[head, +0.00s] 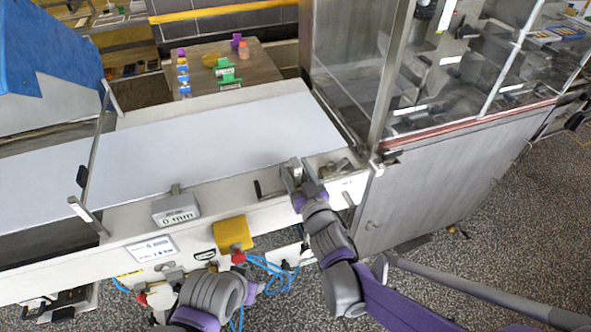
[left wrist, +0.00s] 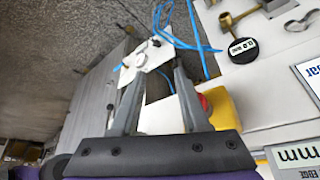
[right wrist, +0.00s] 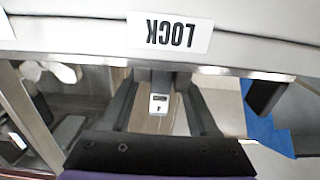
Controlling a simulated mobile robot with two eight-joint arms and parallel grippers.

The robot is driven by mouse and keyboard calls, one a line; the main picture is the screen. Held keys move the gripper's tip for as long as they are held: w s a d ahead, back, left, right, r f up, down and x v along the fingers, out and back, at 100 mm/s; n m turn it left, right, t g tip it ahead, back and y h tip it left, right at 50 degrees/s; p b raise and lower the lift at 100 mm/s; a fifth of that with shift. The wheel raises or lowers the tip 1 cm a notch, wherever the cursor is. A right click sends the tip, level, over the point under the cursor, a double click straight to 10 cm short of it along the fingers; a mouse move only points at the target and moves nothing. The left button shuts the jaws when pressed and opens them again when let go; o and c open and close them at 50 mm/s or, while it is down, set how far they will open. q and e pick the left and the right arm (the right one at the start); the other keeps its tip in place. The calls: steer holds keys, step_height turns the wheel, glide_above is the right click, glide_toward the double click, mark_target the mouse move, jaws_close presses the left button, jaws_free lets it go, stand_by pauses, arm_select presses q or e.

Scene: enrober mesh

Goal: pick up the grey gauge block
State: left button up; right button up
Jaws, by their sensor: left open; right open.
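The grey gauge block (head: 176,213), marked "mm", sits on the near rail of the conveyor, left of centre in the head view. Part of it also shows at the lower right corner of the left wrist view (left wrist: 302,160). My left gripper (left wrist: 152,75) is open, with a white bracket and blue cable in view beyond its fingers; the block is off to its side, not between them. In the head view its fingers are mostly hidden behind my arm. My right gripper (head: 290,172) is open over the rail, right of the block and apart from it.
A yellow box (head: 233,233) is on the front of the rail, right of and below the block. A metal bar frame (head: 93,150) stands to the left. A glass-walled cabinet (head: 440,180) is at the right. The white belt (head: 220,130) is bare.

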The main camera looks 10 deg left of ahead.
jaws_close()
stand_by(0.4)
